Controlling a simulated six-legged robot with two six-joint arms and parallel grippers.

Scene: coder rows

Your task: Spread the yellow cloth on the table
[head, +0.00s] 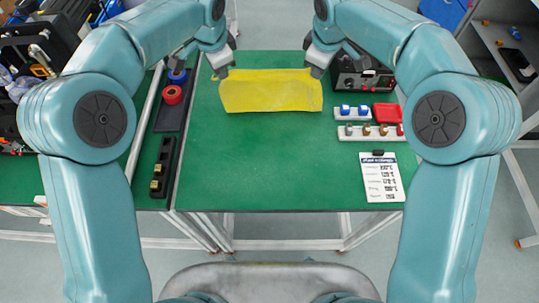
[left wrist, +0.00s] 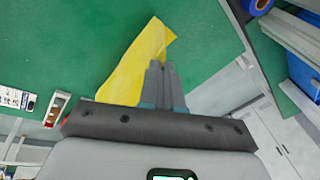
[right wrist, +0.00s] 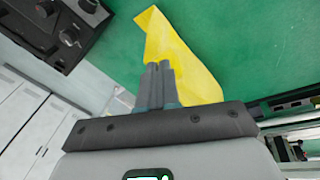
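The yellow cloth (head: 270,92) hangs or lies as a wide band over the far part of the green table (head: 285,155), between my two grippers. My left gripper (head: 220,74) is at its upper left corner, and my right gripper (head: 317,71) is at its upper right corner. In the left wrist view the fingers (left wrist: 162,68) are together on the edge of the cloth (left wrist: 138,68). In the right wrist view the fingers (right wrist: 158,68) are also together on the cloth (right wrist: 185,62). Whether the lower edge touches the table is hard to tell.
A black device with knobs (head: 360,75) stands at the far right. Small trays of parts (head: 370,132) and a notepad (head: 382,177) lie along the right edge. A dark tray with red and blue rolls (head: 173,95) is at left. The table's middle and front are clear.

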